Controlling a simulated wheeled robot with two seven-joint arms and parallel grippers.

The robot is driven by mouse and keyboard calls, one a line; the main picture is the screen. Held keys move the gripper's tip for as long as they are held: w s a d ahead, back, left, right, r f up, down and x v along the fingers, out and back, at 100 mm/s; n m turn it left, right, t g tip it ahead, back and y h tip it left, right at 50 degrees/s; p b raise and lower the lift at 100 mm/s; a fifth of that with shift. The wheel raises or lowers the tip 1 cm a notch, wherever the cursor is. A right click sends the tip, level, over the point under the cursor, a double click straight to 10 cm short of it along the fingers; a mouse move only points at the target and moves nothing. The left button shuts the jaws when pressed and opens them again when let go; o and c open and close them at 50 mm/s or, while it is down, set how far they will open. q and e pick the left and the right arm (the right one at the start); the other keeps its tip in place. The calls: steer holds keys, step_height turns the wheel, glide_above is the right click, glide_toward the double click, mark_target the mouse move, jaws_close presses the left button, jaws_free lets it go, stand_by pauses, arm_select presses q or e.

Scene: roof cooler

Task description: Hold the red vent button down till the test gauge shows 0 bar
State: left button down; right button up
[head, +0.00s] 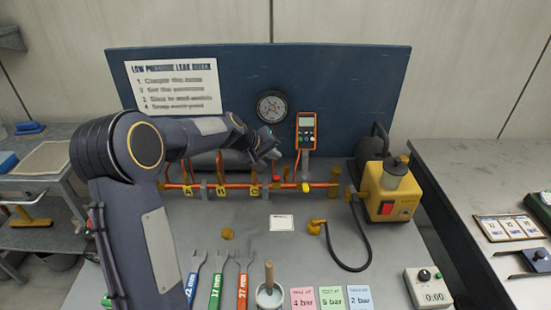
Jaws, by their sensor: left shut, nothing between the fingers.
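A small red button (276,179) sits on the orange copper pipe manifold (235,187) in the head view. My left gripper (273,155) is shut and empty. Its tip appears just above the red button in the picture; I cannot tell whether they touch. A round dial gauge (272,107) hangs on the blue back board, just behind and above the gripper. Its needle is too small to read. An orange handheld meter (306,129) with a small screen stands to its right, its reading also unreadable. I cannot tell which is the test gauge. My right gripper is out of view.
A yellow pump (390,195) with a black hose (350,262) stands at the right. A yellow lever (306,187) is on the manifold near the red button. Spanners (216,275), a brush pot (269,296), coloured cards (331,298) and a timer (429,290) line the front.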

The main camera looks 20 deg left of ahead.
arm_select(q)
step_height(320, 180, up, 3)
steer(key=n+p, duration=0.2)
steer(key=n, duration=1.1)
steer(key=shift+a+r+h+p, duration=0.1)
steer(key=shift+h+p, duration=0.2)
steer(key=shift+h, duration=0.1)
steer(key=b, duration=0.7)
glide_above(276, 179)
steer(key=f, duration=0.5)
steer(key=a+f, duration=0.1)
steer(key=f, duration=0.1)
steer(key=shift+s+f, duration=0.1)
steer(key=shift+f, duration=0.15)
steer(key=shift+f+b, duration=0.4)
steer(key=shift+f, duration=0.3)
steer(key=shift+f, duration=0.35)
steer(key=shift+f+b, duration=0.6)
steer(key=shift+f, duration=0.05)
stand_by(2.7)
